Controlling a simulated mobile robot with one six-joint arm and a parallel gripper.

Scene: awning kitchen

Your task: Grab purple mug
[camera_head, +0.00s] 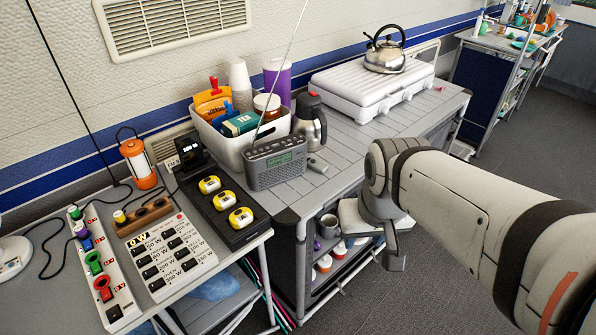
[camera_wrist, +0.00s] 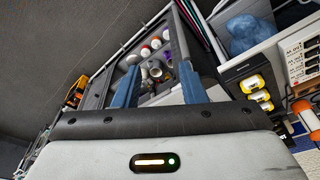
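On the shelf under the counter, in the head view, a small purple item (camera_head: 317,244) shows beside a grey mug (camera_head: 329,226). It is mostly hidden, and I cannot tell for sure that it is the purple mug. My gripper (camera_head: 394,242) is in front of the cart's open side, to the right of these items. In the wrist view, the two blue fingers of my gripper (camera_wrist: 158,72) are spread apart with nothing held. Shelf items, including a grey mug-like item (camera_wrist: 155,70), appear beyond and between the fingers.
Several white jars with orange or red lids (camera_head: 324,263) crowd the shelf. Cart posts (camera_head: 301,270) frame it. Above, the counter (camera_head: 360,150) carries a radio (camera_head: 276,163), a white bin (camera_head: 222,147), a purple cylinder (camera_head: 278,82) and a kettle (camera_head: 385,52).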

